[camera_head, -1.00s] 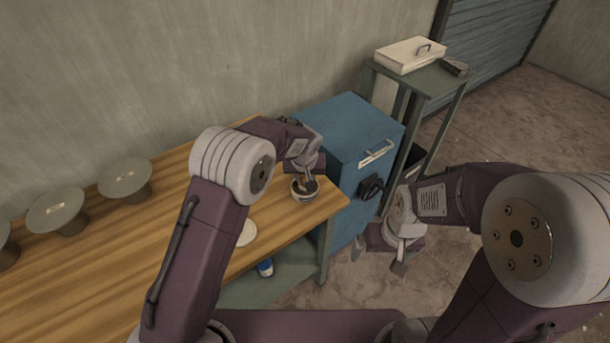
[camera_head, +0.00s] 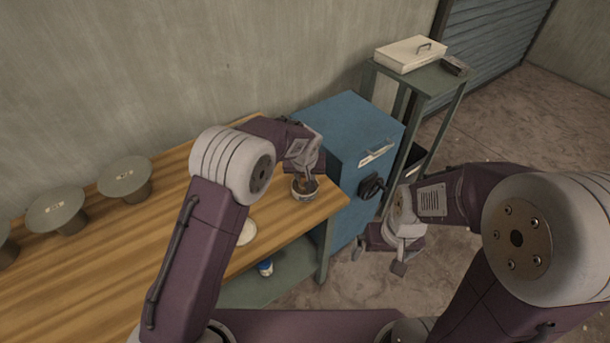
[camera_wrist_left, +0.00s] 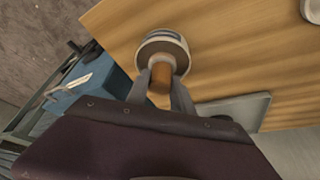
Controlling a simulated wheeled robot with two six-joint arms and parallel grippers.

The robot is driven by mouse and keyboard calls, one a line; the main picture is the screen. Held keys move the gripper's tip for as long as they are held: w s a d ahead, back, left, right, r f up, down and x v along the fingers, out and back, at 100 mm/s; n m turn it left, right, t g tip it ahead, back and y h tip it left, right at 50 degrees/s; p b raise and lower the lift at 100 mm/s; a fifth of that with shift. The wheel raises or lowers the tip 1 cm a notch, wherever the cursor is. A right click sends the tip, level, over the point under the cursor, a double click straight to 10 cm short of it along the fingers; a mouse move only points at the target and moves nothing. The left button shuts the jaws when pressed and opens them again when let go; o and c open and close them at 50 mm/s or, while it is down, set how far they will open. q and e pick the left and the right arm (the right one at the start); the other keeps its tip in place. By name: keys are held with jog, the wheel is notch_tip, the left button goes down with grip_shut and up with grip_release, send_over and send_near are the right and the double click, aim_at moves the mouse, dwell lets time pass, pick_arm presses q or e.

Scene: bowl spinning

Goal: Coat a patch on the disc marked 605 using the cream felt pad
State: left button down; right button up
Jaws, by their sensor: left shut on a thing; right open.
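My left gripper (camera_head: 308,177) is shut on a brown wooden-looking handle (camera_wrist_left: 160,84). It points down over a small pale round pot (camera_head: 304,194) near the right end of the bench; the pot also shows in the left wrist view (camera_wrist_left: 164,38). The handle's lower end is at or in the pot; the pad's face is hidden, so its colour cannot be told. Grey discs on short pedestals stand at the left: one (camera_head: 125,176), another (camera_head: 56,209), and one cut by the edge (camera_head: 5,246). Their labels are too small to read. My right gripper (camera_head: 384,258) is open and empty, right of the bench.
A pale round piece (camera_head: 247,233) lies near the bench's front edge. A blue cabinet (camera_head: 345,130) stands against the bench's right end, with a green stand (camera_head: 432,80) and lidded box (camera_head: 408,53) behind. A blue can (camera_head: 265,268) sits on the lower shelf. The wooden bench (camera_head: 170,230) is mostly clear.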

dwell(0.3)
pick_arm(q)
notch_tip(320, 180, up, 7)
jog(key=p, duration=0.5)
jog(key=shift+p, duration=0.35)
